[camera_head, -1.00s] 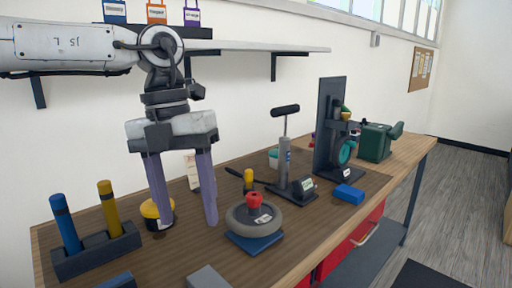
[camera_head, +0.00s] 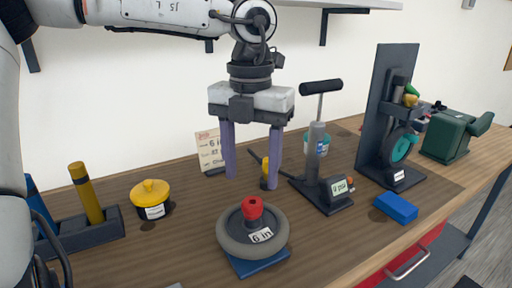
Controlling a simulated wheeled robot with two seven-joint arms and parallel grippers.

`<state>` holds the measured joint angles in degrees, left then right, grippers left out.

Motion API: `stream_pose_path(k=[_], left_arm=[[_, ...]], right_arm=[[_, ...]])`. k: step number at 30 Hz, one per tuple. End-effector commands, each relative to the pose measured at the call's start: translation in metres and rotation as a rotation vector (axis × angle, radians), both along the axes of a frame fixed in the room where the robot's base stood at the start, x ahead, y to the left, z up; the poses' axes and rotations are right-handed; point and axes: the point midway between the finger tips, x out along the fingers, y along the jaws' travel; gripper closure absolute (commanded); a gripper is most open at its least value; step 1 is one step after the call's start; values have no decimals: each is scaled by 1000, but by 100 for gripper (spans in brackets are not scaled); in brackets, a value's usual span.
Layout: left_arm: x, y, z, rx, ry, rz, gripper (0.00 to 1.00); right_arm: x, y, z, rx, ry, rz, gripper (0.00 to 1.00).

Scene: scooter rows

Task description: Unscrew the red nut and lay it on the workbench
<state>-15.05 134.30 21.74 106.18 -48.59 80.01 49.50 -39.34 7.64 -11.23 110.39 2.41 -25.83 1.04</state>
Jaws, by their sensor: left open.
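The red nut (camera_head: 252,207) sits on top of the hub of a grey wheel (camera_head: 226,236) that lies flat on a blue base (camera_head: 262,264). The wheel carries a "6 in" label. My left gripper (camera_head: 250,182) is open and empty, with its two purple fingers pointing down. It hangs above and seemingly behind the wheel, and the nut appears just below the fingertips. The wooden workbench (camera_head: 180,240) has bare wood around the wheel. My right gripper does not show.
A floor pump (camera_head: 317,150) with a gauge stands right of the wheel. A blue block (camera_head: 396,207), a dark upright stand (camera_head: 380,120) and a green machine (camera_head: 445,135) are farther right. A yellow-lidded pot (camera_head: 150,197) and a dark holder (camera_head: 90,236) stand left. A sign (camera_head: 209,150) stands behind.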

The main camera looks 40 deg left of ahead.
Motion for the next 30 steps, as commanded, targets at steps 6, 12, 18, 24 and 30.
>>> stream_pose_path(k=[6, 12, 18, 24, 30], left_arm=[[-1, 0, -38, -2, 3, -2, 46], [-1, 0, -57, -1, 3, 0, 46], [0, 0, -61, -1, 0, 0, 46], [0, 0, -61, -1, 0, 0, 54], [0, 0, -61, -1, 0, 0, 88]], right_arm=[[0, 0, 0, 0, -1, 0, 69], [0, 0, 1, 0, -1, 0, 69], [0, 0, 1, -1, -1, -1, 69], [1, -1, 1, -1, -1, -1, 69], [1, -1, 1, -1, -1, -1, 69]])
